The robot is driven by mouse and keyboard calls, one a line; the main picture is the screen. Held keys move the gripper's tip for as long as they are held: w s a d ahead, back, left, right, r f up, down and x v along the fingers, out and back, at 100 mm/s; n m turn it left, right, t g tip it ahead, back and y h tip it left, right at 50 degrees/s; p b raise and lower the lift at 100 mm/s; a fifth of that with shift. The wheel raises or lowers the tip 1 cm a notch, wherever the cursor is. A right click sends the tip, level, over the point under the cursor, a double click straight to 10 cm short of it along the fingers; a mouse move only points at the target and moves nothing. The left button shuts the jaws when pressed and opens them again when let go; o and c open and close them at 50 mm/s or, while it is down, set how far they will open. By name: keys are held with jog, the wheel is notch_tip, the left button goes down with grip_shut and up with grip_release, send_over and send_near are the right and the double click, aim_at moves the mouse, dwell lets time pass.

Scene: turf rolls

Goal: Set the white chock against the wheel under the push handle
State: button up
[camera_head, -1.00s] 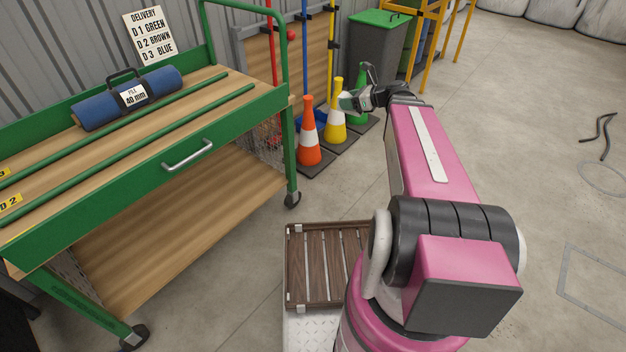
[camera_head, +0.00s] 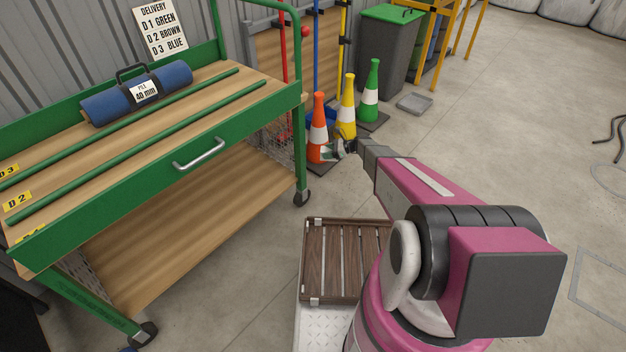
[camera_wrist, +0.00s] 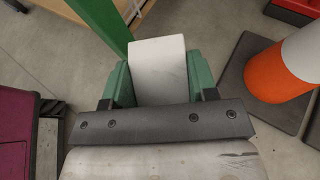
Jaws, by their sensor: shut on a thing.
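The white chock (camera_wrist: 160,68) is between the green fingers of my gripper (camera_wrist: 160,85) in the wrist view. My gripper is shut on it. In the head view my gripper (camera_head: 337,150) is small, in front of the orange cone and right of the green cart (camera_head: 148,180). The cart's push handle (camera_head: 297,40) rises at its right end. The caster wheel (camera_head: 302,197) below that end stands on the floor, left of and lower in the picture than my gripper. The chock is apart from this wheel. A green cart leg (camera_wrist: 102,22) shows in the wrist view.
Orange (camera_head: 318,128), yellow (camera_head: 347,105) and green (camera_head: 370,92) cones stand on dark bases near my gripper. The orange cone (camera_wrist: 275,78) is close on the right in the wrist view. A slatted crate (camera_head: 346,262) sits before my arm. Floor by the wheel is clear.

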jog(key=shift+a+f+n+g, duration=0.4)
jog(key=shift+a+f, duration=0.8)
jog(key=shift+f, duration=3.2)
jog(key=shift+a+f+n+g, duration=0.35)
jog(key=shift+a+f, duration=0.9)
jog(key=shift+f, duration=3.1)
jog(key=shift+a+f+n+g, duration=0.35)
jog(key=shift+a+f, duration=0.85)
jog(key=shift+f, duration=3.2)
jog(key=shift+f, duration=0.65)
jog(key=o, duration=1.1)
jog(key=shift+o, duration=0.2)
jog(key=shift+d, duration=0.1)
